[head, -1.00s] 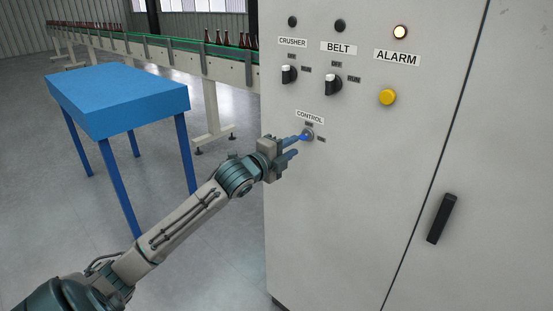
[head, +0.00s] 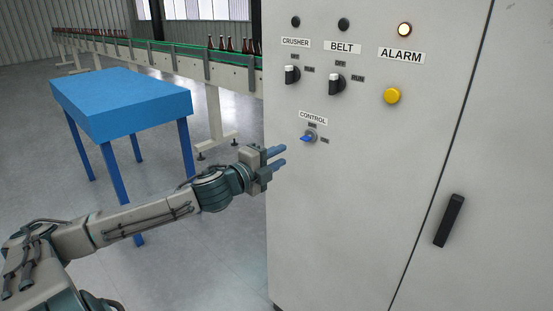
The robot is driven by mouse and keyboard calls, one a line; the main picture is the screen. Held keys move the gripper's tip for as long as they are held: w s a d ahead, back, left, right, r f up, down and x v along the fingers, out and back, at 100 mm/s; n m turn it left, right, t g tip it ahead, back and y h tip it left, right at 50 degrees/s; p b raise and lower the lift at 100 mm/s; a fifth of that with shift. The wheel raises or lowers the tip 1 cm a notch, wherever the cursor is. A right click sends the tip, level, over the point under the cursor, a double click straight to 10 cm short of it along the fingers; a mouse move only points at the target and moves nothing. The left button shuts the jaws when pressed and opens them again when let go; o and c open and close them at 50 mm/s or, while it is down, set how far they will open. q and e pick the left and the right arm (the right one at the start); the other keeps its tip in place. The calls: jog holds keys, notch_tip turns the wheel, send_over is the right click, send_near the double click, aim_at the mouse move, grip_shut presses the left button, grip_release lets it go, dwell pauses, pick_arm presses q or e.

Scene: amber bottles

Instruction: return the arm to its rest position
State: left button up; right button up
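My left arm comes in from the left. Its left gripper (head: 282,156) is in front of the grey control cabinet (head: 350,210), below and left of the CONTROL switch (head: 307,138). The two blue fingers are apart with a gap between them, and nothing shows between them. The CONTROL switch has a small blue handle, and the gripper is clear of it. My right gripper is not in view.
The cabinet also bears the CRUSHER switch (head: 292,75), the BELT switch (head: 336,84), a yellow button (head: 392,96) and a lit ALARM lamp (head: 404,29). A blue table (head: 122,100) stands behind my arm. A conveyor (head: 190,62) carries brown bottles. Open floor lies around the table.

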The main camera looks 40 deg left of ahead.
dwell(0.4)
